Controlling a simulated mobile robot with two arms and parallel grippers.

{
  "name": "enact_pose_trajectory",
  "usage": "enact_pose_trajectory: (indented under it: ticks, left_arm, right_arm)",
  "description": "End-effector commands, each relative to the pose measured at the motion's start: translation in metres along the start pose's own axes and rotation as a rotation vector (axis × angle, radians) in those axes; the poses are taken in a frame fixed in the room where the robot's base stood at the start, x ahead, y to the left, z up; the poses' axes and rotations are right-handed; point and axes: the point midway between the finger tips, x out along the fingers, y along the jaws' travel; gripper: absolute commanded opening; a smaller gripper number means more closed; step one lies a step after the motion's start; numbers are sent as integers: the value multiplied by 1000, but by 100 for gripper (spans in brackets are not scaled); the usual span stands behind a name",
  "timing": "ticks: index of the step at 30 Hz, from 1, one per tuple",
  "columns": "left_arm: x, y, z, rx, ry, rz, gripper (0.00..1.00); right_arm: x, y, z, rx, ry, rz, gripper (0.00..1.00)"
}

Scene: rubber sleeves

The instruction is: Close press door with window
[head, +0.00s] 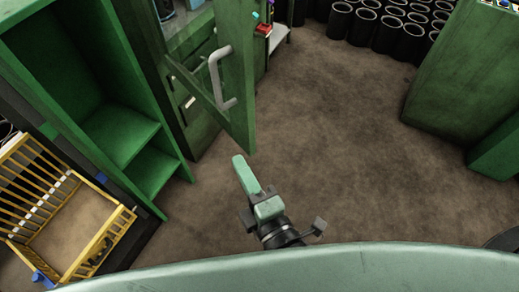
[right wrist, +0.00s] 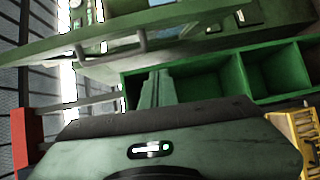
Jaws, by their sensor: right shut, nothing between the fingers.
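The green press door (head: 240,72) stands open, swung out from the green press (head: 200,135). A grey bar handle (head: 216,80) is on its face. My right gripper (head: 240,162) is shut and empty, just below the door's lower corner in the head view, apparently apart from it. In the right wrist view the shut fingers (right wrist: 156,88) point towards the door (right wrist: 175,15), whose handle (right wrist: 140,40) shows above them. The door's window is hard to make out. My left gripper is not in view.
An open green shelf unit (head: 120,130) stands left of the press, with a yellow barred cart (head: 75,225) nearer. Several black rubber sleeves (head: 385,35) stand at the back. A green cabinet (head: 455,85) is at the right. The brown floor between is clear.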

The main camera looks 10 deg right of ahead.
Motion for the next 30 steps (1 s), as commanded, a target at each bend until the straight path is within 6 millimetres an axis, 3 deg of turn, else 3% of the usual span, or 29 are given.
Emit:
enact_pose_trajectory:
  ticks: [3, 8, 21, 30]
  left_arm:
    - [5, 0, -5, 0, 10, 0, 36]
    - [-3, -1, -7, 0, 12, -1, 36]
    - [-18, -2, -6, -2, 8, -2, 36]
    - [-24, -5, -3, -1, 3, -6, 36]
  right_arm:
    - [-2, 19, 5, -39, -15, 43, 0]
    - [10, 27, 6, -47, -16, 51, 0]
    - [99, 30, 7, -45, -16, 51, 0]
    - [105, 29, 43, -43, -16, 46, 0]
